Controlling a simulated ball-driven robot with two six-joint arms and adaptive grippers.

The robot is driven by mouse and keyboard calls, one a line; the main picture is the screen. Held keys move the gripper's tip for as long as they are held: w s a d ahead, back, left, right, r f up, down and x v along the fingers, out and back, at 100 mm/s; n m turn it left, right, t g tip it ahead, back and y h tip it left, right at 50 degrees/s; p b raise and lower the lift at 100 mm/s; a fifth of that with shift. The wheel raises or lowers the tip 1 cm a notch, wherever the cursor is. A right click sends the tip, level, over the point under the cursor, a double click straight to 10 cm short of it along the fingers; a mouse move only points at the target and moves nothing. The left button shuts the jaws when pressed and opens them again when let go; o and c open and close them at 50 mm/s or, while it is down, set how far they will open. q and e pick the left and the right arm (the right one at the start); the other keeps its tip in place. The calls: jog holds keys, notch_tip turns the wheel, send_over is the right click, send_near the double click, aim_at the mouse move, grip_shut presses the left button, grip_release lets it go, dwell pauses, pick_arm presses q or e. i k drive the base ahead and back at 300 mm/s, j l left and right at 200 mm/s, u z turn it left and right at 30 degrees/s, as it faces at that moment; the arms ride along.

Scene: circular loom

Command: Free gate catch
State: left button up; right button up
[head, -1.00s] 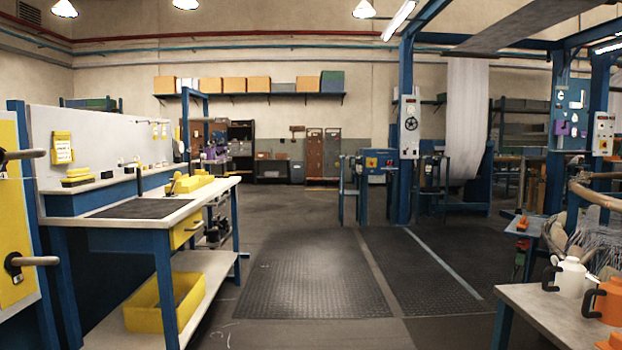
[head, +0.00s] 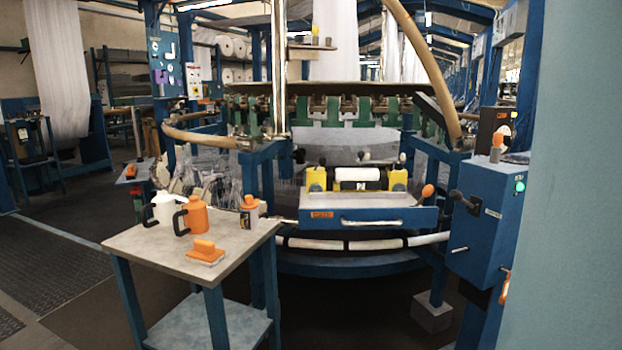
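The circular loom (head: 345,262) fills the middle of the head view. A blue front panel (head: 330,215) with a metal bar handle (head: 372,222) and an orange label sits at its front. Above it are two yellow blocks with black knobs, a left one (head: 316,180) and a right one (head: 398,181), with a white roller (head: 357,174) between them. An orange-knobbed lever (head: 427,191) stands at the panel's right end. I cannot tell which of these parts is the gate catch. Neither of my grippers is in view.
A small table (head: 140,243) at front left holds a white jug (head: 162,208), an orange jug (head: 194,215), an orange-capped bottle (head: 249,212) and an orange-handled block (head: 206,251). A blue control box (head: 487,225) with a green light stands right. A pale surface (head: 570,200) blocks the right edge. Floor is open at left.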

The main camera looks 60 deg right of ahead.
aim_at(429, 189)
jog(key=z, duration=2.45)
